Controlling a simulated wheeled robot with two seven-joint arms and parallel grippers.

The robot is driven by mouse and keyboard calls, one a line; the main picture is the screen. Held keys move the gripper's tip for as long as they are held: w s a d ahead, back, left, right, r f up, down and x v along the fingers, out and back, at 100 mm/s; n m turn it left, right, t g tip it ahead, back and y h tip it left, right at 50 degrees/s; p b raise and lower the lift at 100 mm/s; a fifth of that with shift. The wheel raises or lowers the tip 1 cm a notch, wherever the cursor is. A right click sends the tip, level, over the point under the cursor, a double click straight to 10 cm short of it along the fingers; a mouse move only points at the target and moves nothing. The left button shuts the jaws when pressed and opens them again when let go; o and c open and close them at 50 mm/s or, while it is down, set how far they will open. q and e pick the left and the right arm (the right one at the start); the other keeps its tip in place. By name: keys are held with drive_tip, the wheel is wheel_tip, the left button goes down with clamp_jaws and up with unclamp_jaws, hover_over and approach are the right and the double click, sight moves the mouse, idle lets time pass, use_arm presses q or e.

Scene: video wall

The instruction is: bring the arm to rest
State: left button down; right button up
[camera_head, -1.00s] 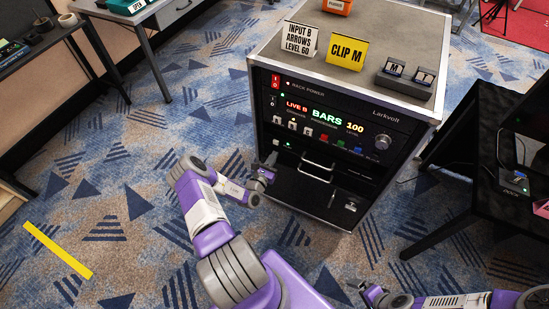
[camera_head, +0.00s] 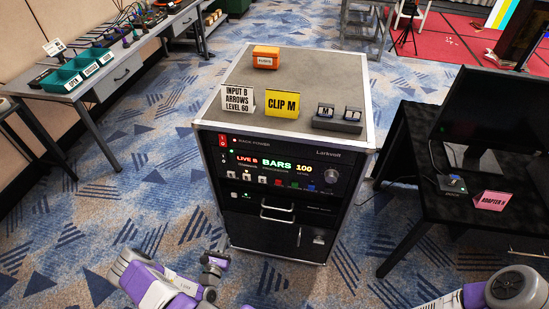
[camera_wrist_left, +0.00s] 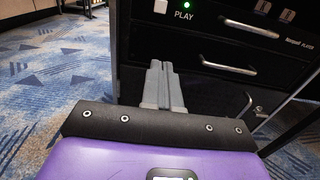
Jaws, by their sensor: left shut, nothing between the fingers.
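My left arm comes in at the bottom of the head view, purple and white. Its gripper (camera_head: 214,262) is low in front of the rack's left front edge. In the left wrist view the two grey fingers (camera_wrist_left: 163,87) lie together, shut and empty, in front of the rack's lower front. A dark gap shows between them and the drawer handle (camera_wrist_left: 229,67). The rack (camera_head: 280,190) stands upright with its panel lit, reading LIVE B, BARS and 100. My right arm shows only as a purple and white part at the bottom right; its gripper is out of view.
On the rack top are an orange fuses box (camera_head: 265,57), a white card (camera_head: 238,100), a yellow CLIP M card (camera_head: 282,118) and a grey key block (camera_head: 337,118). A black table (camera_head: 455,205) stands right, a bench with teal bins (camera_head: 62,79) left. Carpet is open between.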

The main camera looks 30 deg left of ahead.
use_arm(q)
drive_tip(key=w+d+r+m+g+h, duration=0.15)
drive_tip(key=d+m+h, duration=0.25)
drive_tip(key=d+h, duration=0.45)
drive_tip(key=w+d+r+m+g+h, duration=0.1)
drive_tip(key=w+d+r+m+h, duration=0.3)
drive_tip(key=d, duration=0.7)
drive_tip(key=s+d+f+m+g+h, duration=0.2)
drive_tip(key=s+d+m+g+h, duration=0.55)
drive_tip(key=d, duration=0.25)
drive_tip(key=s+d+f+m+g+y, duration=0.2)
drive_tip(key=s+m+g+y, duration=0.75)
drive_tip(key=m, duration=0.75)
drive_tip(key=shift+w+d+r+m+t+y, duration=0.2)
drive_tip(key=shift+w+r+m+t, duration=0.3)
drive_tip(key=shift+w+m, duration=0.3)
drive_tip(key=shift+w+d+r+m+t+y, duration=0.15)
drive_tip(key=shift+w+r+m+t, duration=0.3)
drive_tip(key=shift+w+m, duration=0.35)
drive_tip(key=shift+w+d+r+m+t+y, duration=0.1)
drive_tip(key=shift+w+r+m+t+y, duration=0.1)
drive_tip(key=shift+w+r+m+t, duration=0.55)
